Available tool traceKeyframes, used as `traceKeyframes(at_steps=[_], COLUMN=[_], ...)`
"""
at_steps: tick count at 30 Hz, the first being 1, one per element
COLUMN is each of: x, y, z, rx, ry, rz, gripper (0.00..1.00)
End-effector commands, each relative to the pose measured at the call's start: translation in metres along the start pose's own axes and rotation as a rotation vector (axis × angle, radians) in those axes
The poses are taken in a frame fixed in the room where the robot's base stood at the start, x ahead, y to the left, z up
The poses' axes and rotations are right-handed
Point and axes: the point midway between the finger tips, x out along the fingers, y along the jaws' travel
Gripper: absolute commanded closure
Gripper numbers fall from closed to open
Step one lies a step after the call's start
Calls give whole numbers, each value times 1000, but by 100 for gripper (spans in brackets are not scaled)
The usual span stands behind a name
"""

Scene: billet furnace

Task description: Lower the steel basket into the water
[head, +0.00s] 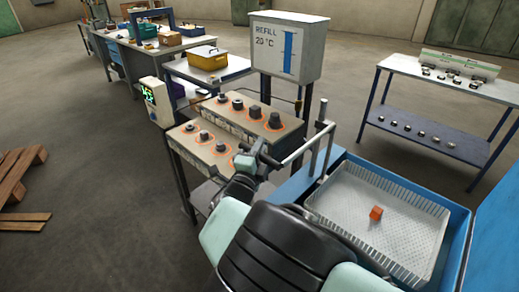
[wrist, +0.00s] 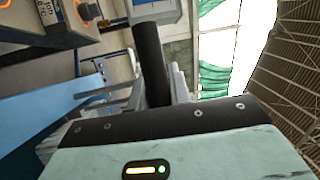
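The steel basket (head: 345,218) is a pale, perforated tray with a slotted rim. It sits within the blue tank (head: 452,246) at the lower right of the head view. One orange-red billet (head: 376,213) lies on its floor. I cannot make out a water surface. A black cylinder, seemingly a grip (wrist: 150,65), rises in front of my gripper's body in the wrist view.
Left of the tank are hotplates (head: 245,115) with several dark billets, some ringed in orange glow. A REFILL 20 °C box (head: 288,48) stands behind them. A blue-legged table (head: 428,120) holds small parts at right. Wooden pallets (head: 20,175) lie at left; open floor lies between.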

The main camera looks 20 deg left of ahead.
Motion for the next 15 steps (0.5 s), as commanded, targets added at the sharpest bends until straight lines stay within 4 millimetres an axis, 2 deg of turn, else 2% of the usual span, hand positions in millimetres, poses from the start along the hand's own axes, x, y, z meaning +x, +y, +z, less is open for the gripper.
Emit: traceKeyframes(at_steps=[5,8,11,15], x=[-1,-4,-7,-14], y=[6,17,35,69], z=[0,1,2,5], rx=[0,-1,-1,-3], ry=[0,0,-1,-2], rz=[1,2,3,5], gripper=[100,100,100,100])
